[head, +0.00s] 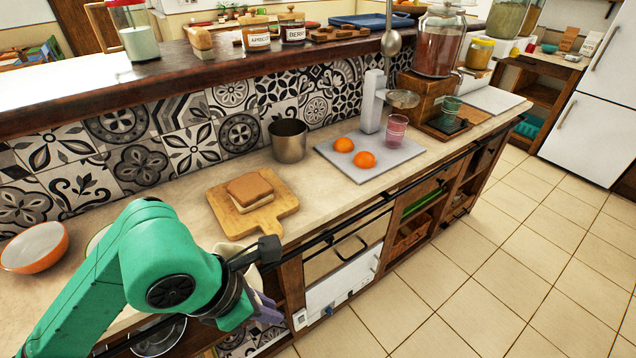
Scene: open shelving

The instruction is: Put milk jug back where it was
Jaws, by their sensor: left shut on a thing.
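My left gripper (262,272) is at the front edge of the counter, low in the picture and in front of the cutting board. It is shut on a cream-white thing (252,276), mostly hidden behind the wrist and fingers. I cannot tell for sure whether this is the milk jug. A purple-grey piece (268,311) shows just below the gripper; what it belongs to is unclear. A steel, cup-like vessel (289,142) stands upright on the counter by the tiled wall, apart from the gripper. My right gripper is out of view.
A cutting board (279,208) with bread (250,188) lies on the counter (335,195). A grey tray (377,173) holds two oranges and a pink glass (396,129). An orange bowl (34,247) is at left. A dark rail (405,172) runs along the front edge.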

